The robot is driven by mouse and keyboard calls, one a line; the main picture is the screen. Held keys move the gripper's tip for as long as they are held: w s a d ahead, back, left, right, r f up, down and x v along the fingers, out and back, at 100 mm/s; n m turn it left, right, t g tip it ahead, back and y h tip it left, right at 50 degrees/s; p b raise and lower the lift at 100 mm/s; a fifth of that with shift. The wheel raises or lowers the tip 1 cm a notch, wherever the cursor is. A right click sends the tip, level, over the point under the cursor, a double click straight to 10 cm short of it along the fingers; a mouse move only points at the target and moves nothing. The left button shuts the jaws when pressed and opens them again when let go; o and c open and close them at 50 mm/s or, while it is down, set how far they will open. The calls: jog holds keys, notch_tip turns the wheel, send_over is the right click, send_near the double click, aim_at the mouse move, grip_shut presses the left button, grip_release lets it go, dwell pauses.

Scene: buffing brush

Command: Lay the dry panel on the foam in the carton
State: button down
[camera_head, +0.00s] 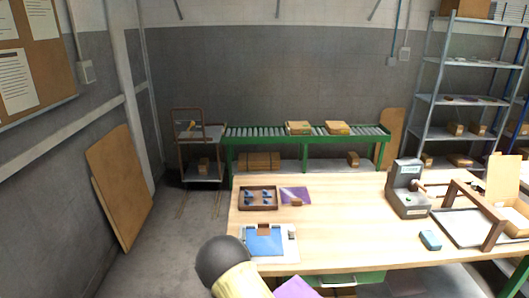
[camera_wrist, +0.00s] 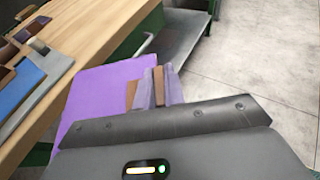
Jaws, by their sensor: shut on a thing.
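My gripper (camera_wrist: 160,112) shows in the wrist view as a dark housing at the bottom and is shut on a flat purple panel (camera_wrist: 102,92). A corner of the panel also shows at the bottom of the head view (camera_head: 296,289), where my gripper is out of frame. An open cardboard carton (camera_head: 505,186) stands at the table's far right, cut by the picture's edge. I cannot make out foam inside it. Another purple sheet (camera_head: 296,193) lies on the table with a brown block on it.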

jog(key=shift+d+r+n+t+y, duration=0.2)
jog(key=shift+d+n+t+y, duration=0.1)
jog(key=shift+n+t, duration=0.2)
jog(key=shift+w+d+n+t+y, duration=0.15)
jog(key=shift+n+t+y, duration=0.35)
jog(key=shift+n+y, duration=0.15)
jog(key=shift+n+t+y, duration=0.3)
jog(key=shift+n+y, duration=0.15)
jog(key=shift+a+f+n+t+y, duration=0.2)
jog(key=shift+a+n+t+y, duration=0.25)
jog(key=shift+n+t+y, duration=0.25)
